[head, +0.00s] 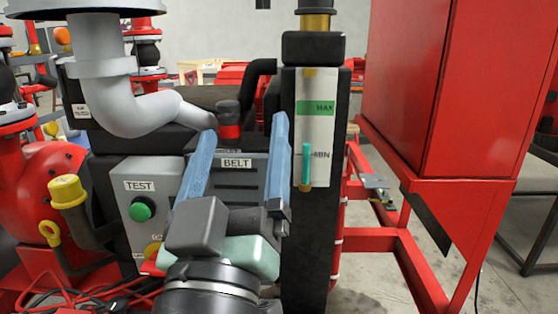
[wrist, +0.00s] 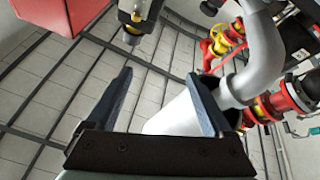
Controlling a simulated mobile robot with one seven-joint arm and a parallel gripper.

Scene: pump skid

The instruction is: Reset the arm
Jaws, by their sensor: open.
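My gripper (head: 244,126) is in the lower middle of the head view, with its two blue fingers pointing up and apart. It is open, with nothing between the fingers. In the wrist view the fingers (wrist: 160,77) are also spread and empty. In the head view they stand in front of a dark panel labelled BELT (head: 237,163) and hide parts of it. I cannot tell whether they touch it.
Left of my gripper is a grey TEST box (head: 150,200) with a green button. A grey pipe (head: 130,95) bends above it. A black column with a MAX/MIN gauge (head: 314,140) stands close on the right. A red cabinet (head: 440,90) is farther right.

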